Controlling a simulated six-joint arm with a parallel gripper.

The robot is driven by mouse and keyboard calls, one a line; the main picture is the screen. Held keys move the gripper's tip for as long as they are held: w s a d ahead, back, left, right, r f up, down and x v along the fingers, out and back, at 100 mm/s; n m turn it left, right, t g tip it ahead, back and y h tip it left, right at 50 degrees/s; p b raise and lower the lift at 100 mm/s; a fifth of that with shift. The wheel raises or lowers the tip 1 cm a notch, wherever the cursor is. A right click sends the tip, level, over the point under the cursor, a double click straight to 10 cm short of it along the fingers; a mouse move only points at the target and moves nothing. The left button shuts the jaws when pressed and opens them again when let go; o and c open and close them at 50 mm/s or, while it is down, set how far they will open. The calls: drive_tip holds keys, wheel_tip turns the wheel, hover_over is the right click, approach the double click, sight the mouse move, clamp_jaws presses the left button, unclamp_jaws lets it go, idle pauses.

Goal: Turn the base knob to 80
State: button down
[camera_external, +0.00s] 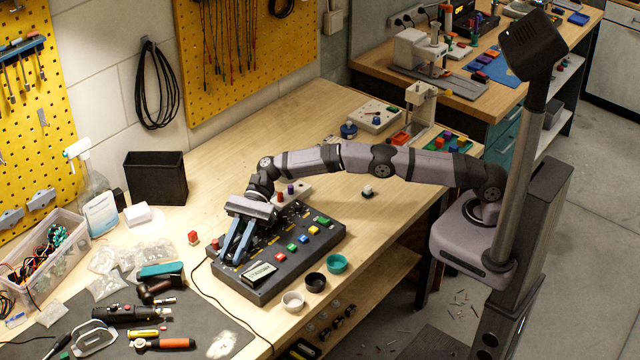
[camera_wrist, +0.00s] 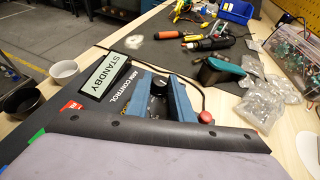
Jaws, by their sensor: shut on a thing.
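The dark control panel (camera_external: 311,248) lies on the wooden bench, with a row of coloured buttons and several knobs. In the wrist view its display (camera_wrist: 104,74) reads STANDBY, beside the words ARM CONTROL. My gripper (camera_external: 230,257) points down at the panel's left end. In the wrist view its two blue fingers (camera_wrist: 161,92) are shut on a black knob (camera_wrist: 159,87) near the display, which I take to be the base knob. The fingers cover its sides. Its pointer and scale cannot be read. A red mushroom button (camera_wrist: 205,117) sits close to one finger.
A white bowl (camera_external: 293,301), a black bowl (camera_external: 315,282) and a teal bowl (camera_external: 336,263) stand along the panel's front. A small red-topped block (camera_external: 193,238) stands left of the panel. Tools lie on a dark mat (camera_external: 200,315).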

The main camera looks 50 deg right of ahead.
idle(0.6)
drive_tip(key=c, duration=1.6)
unclamp_jaws()
drive_tip(key=shift+o, duration=0.2)
drive_tip(key=shift+d, duration=0.1)
drive_tip(key=b+v, duration=0.2)
drive_tip(key=v, duration=0.3)
drive_tip(key=shift+w+d+r, duration=0.1)
drive_tip(key=shift+w+d, duration=0.05)
drive_tip(key=shift+d, duration=0.05)
drive_tip(key=shift+v, duration=0.8)
